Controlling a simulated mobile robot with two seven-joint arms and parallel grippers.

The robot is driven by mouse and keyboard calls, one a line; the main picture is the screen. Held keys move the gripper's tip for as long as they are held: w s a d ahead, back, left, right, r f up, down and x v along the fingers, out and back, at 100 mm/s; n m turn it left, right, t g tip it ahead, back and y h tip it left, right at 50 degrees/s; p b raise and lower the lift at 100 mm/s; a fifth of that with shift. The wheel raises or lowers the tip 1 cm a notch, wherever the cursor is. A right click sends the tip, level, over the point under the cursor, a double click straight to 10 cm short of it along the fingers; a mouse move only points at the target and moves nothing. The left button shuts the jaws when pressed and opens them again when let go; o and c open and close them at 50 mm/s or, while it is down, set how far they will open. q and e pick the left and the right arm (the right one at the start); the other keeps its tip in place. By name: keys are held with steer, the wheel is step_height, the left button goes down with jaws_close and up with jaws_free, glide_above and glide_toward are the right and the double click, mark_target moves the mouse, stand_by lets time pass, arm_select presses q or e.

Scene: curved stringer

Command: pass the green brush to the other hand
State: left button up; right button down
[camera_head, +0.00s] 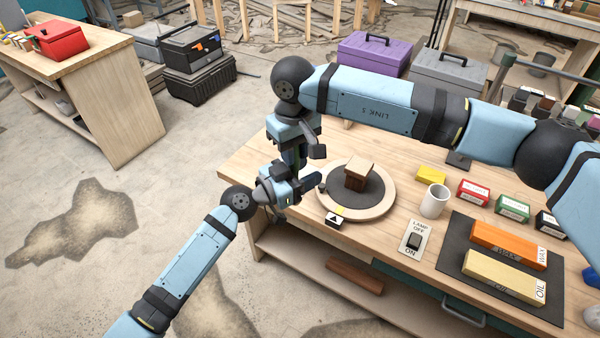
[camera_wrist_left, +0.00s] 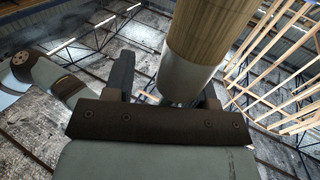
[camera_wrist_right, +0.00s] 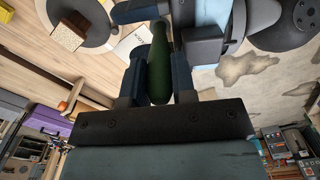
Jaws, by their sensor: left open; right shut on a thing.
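The green brush is gripped by my right gripper (camera_head: 297,160). In the right wrist view its dark green handle (camera_wrist_right: 161,68) stands between the two fingers of that gripper (camera_wrist_right: 162,75). In the left wrist view a tan, streaked part and a pale band (camera_wrist_left: 205,45), which look like the brush's bristle end, loom close in front of my left gripper (camera_wrist_left: 167,75). The left fingers are open around or just behind it; I cannot tell if they touch it. In the head view my left gripper (camera_head: 308,183) is just below the right one, and the brush is mostly hidden.
Both grippers are at the workbench's left edge, beside a round turntable (camera_head: 385,205) bearing a brown block (camera_head: 358,173). A white mug (camera_head: 434,201), small boxes, a lamp switch (camera_head: 413,241) and an orange block (camera_head: 508,244) on a dark mat lie to the right.

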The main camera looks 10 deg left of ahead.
arm_select(q)
steer(key=shift+s, duration=0.1)
jaws_close()
arm_select(e)
steer(key=c, duration=0.8)
jaws_free()
steer(key=shift+c, duration=0.2)
arm_select(q)
steer(key=shift+d, duration=0.1)
arm_select(e)
steer(key=shift+s+a, duration=0.1)
